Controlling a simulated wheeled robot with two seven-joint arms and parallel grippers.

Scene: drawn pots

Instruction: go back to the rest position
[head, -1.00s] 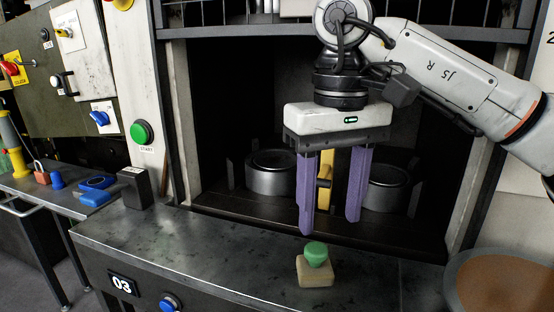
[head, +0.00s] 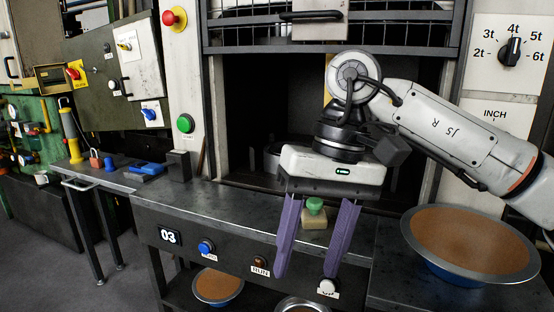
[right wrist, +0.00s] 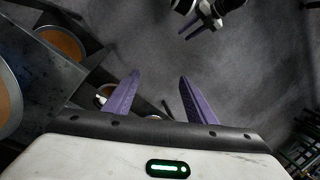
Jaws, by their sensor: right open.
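My right gripper (head: 304,280) is open and empty, its two purple fingers pointing down in front of the bench edge. In the right wrist view the same fingers (right wrist: 159,75) stand apart with nothing between them. A pale block with a green knob (head: 314,206) stands on the metal bench behind the fingers, apart from them. My other gripper, small and dark with purple fingers (right wrist: 200,28), shows at the top of the right wrist view; its opening is unclear. It is outside the head view.
A wide bowl with brown contents (head: 470,242) stands on the bench at right. The dark press opening (head: 240,120) is behind the arm. More bowls (head: 218,287) sit on the shelf below. A side table (head: 118,181) stands at left, with open floor in front.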

